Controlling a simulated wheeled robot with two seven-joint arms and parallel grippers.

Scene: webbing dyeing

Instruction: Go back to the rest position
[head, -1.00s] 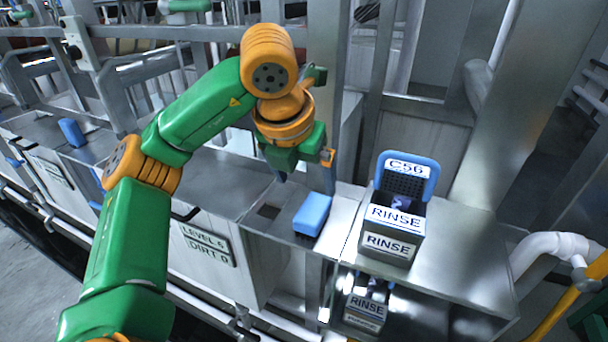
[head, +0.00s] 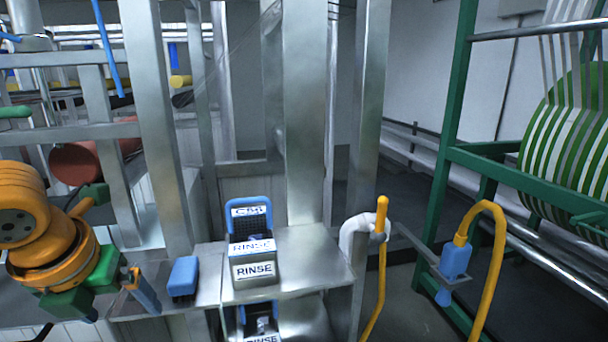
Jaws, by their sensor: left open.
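My left gripper (head: 122,306) is at the lower left, at the end of my orange and green arm. It points down and is open, with nothing seen between its fingers. A blue block (head: 183,277) lies on the metal ledge just right of it, apart from the fingers. My right gripper is not in view.
A RINSE box (head: 254,270) with a blue-rimmed basket (head: 249,212) stands on a metal shelf (head: 312,255). A yellow-handled hose with a blue nozzle (head: 455,260) hangs at right. Metal posts (head: 304,120) and a green rack (head: 455,120) stand behind.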

